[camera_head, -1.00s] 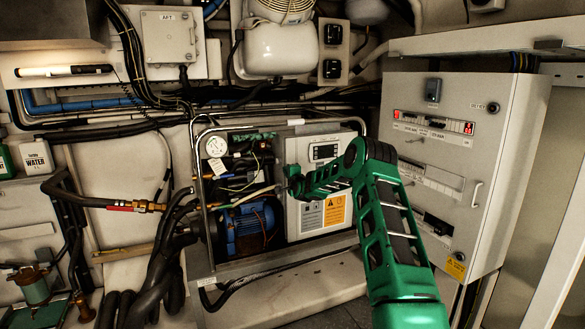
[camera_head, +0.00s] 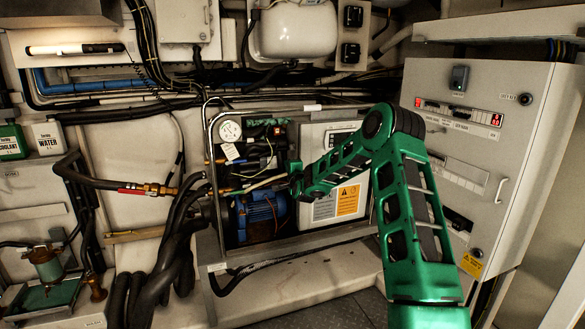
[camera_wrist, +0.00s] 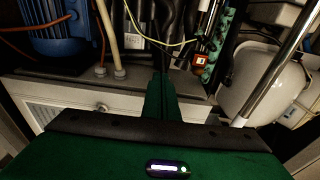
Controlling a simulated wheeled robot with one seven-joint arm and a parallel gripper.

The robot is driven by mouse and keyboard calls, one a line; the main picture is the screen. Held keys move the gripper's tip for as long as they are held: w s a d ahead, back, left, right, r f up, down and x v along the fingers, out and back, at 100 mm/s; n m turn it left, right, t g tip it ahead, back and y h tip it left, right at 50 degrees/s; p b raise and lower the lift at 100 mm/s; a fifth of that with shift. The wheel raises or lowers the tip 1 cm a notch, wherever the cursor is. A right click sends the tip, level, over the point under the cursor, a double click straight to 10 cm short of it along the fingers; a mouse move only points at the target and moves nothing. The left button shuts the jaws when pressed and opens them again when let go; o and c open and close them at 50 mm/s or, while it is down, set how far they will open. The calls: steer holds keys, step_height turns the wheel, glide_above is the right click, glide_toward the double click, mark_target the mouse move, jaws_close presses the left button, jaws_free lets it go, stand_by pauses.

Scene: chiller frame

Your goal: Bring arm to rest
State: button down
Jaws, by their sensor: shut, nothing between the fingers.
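My green arm rises from the lower right in the head view and bends at a dark elbow joint. Its forearm points left and down toward the chiller frame (camera_head: 212,215). My gripper (camera_head: 296,182) is in front of the gap between the blue motor (camera_head: 262,213) and the grey control box (camera_head: 318,214). In the wrist view, the narrow green fingers of my gripper (camera_wrist: 162,98) are together, with nothing held. The motor shows at the upper left there (camera_wrist: 55,28). Whether the gripper touches any hose or wire is hard to tell.
A grey electrical cabinet (camera_head: 470,195) stands close to the right of my arm. Dark hoses (camera_head: 165,265) crowd the left side. A white tank (camera_head: 296,32) hangs above; it also shows in the wrist view (camera_wrist: 262,85). A metal tube (camera_wrist: 275,65) runs close to my wrist.

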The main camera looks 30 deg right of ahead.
steer(key=s+a+n+g+y, duration=0.1)
steer(key=s+a+n+g, duration=0.2)
steer(key=s, duration=2)
steer(key=s+a+n+g+y, duration=0.2)
steer(key=s+a+n+g, duration=0.2)
steer(key=s, duration=1.9)
steer(key=s+a+n+g+y, duration=0.1)
steer(key=s+a+n+g, duration=0.3)
steer(key=s, duration=1.9)
steer(key=n+g, duration=0.3)
steer(key=g, duration=0.3)
steer(key=shift+s+f+n+y, duration=0.2)
steer(key=shift+f+n+y, duration=0.1)
steer(key=shift+f+y, duration=0.1)
steer(key=shift+a, duration=0.1)
steer(key=shift+w+f, duration=0.25)
steer(key=shift+w, duration=0.45)
